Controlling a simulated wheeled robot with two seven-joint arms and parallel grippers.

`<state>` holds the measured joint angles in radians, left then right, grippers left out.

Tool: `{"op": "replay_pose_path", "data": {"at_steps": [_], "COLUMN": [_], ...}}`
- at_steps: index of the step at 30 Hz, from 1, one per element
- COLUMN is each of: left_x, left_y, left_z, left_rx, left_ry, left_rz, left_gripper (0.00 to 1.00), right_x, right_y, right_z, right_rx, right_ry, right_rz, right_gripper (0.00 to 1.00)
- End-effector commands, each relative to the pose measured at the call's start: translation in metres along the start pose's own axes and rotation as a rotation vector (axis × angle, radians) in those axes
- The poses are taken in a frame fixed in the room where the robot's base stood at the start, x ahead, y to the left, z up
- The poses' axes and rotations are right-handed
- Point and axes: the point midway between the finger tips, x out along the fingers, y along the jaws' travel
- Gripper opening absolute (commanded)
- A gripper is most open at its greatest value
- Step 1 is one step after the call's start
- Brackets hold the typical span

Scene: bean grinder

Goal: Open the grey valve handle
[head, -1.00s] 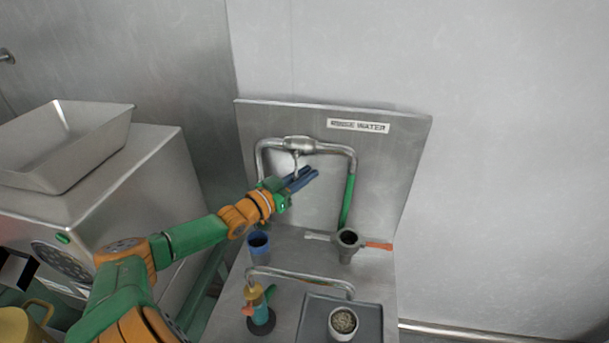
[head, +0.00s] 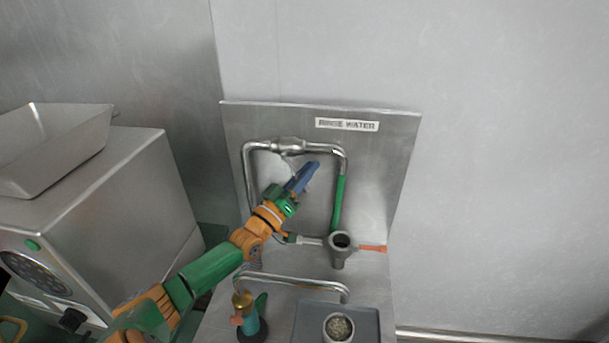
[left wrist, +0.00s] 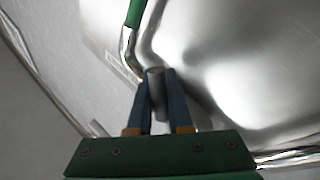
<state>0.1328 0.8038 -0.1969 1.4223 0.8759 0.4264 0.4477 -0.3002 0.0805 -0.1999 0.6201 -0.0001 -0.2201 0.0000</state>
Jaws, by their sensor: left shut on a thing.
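The grey valve handle (left wrist: 156,92) shows in the left wrist view as a short grey bar between the two blue fingers. My left gripper (left wrist: 158,85) is shut on it. In the head view my left gripper (head: 306,174) is in front of the steel back panel, just below the valve body (head: 289,146) on the bent pipe. Its blue fingers point up and to the right and hide the handle there. My right gripper is not in view.
In front are a lower metal pipe (head: 295,280), a teal-and-brass fitting (head: 248,318) and a dark tray (head: 368,316) with a filled cup (head: 339,327). A steel machine (head: 90,220) stands left.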

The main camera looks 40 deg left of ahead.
Motion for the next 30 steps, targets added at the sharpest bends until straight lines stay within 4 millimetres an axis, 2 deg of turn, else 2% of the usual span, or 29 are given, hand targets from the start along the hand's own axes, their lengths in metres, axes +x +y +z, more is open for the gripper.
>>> {"op": "replay_pose_path", "data": {"at_steps": [17, 18, 20, 21, 30], "left_x": [0.0013, 0.0013, 0.0013, 0.0013, -0.0004], "left_y": [0.0018, 0.0018, 0.0018, 0.0018, 0.0016], "left_z": [-0.0013, -0.0013, -0.0012, -0.0011, -0.0003], "left_rx": [-0.026, -0.026, -0.026, -0.026, -0.026], "left_ry": [0.019, 0.019, 0.018, 0.018, 0.017], "left_rz": [0.0, 0.0, 0.0, 0.0, 0.0], "left_gripper": [0.0, 0.29, 0.45, 0.48, 0.48], "right_x": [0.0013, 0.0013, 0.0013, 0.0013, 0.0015], "right_y": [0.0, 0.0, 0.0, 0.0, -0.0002], "right_z": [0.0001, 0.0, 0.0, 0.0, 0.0], "right_rx": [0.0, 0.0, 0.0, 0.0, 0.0], "right_ry": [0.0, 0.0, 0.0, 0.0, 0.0], "right_rz": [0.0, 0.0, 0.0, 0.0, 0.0], "right_gripper": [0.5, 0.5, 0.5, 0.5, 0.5]}}
